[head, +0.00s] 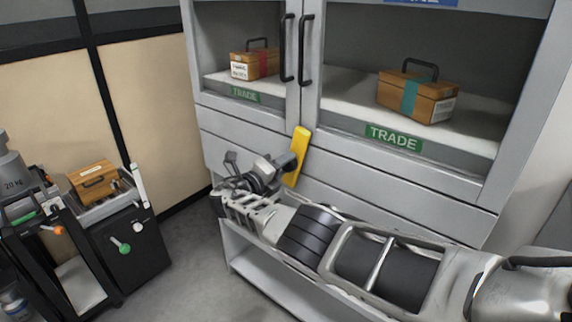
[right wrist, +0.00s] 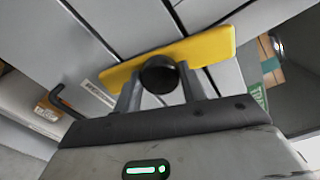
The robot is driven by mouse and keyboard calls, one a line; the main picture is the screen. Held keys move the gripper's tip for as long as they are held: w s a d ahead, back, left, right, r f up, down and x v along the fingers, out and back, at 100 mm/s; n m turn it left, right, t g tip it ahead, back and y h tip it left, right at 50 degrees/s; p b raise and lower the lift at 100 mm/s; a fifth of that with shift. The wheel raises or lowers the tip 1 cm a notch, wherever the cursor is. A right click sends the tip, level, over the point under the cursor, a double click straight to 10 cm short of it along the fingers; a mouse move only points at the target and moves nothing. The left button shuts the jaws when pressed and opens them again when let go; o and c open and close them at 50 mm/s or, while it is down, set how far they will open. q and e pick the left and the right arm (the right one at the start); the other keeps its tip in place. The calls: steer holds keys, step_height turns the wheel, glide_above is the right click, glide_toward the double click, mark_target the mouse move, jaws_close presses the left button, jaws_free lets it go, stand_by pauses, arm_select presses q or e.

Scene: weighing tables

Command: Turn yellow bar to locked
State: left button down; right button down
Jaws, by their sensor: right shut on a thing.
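The yellow bar (head: 299,150) is on the cabinet front, below the meeting edges of the two doors. In the head view it stands close to upright, with its top leaning a little right. In the right wrist view the yellow bar (right wrist: 215,46) runs slantwise across the picture, with a round black knob (right wrist: 159,74) at its middle. My right gripper (head: 284,166) reaches in from the right and is shut on this knob. In the right wrist view one finger of my right gripper (right wrist: 161,90) is on each side of the knob. My left gripper is not seen.
Behind the closed doors with black handles (head: 305,50) sit two wooden boxes, the left (head: 254,64) and the right (head: 418,96). Green TRADE labels (head: 393,138) mark the shelves. At left a dark cart (head: 130,250) carries another wooden box (head: 93,180); a grey 20 kg weight (head: 12,178) stands nearby.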

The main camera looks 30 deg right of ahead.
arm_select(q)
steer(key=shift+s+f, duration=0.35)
arm_select(e)
steer(key=shift+n, duration=1.2)
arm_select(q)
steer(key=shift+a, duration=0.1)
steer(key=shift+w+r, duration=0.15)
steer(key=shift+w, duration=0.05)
arm_select(e)
steer(key=c, duration=0.8)
jaws_free()
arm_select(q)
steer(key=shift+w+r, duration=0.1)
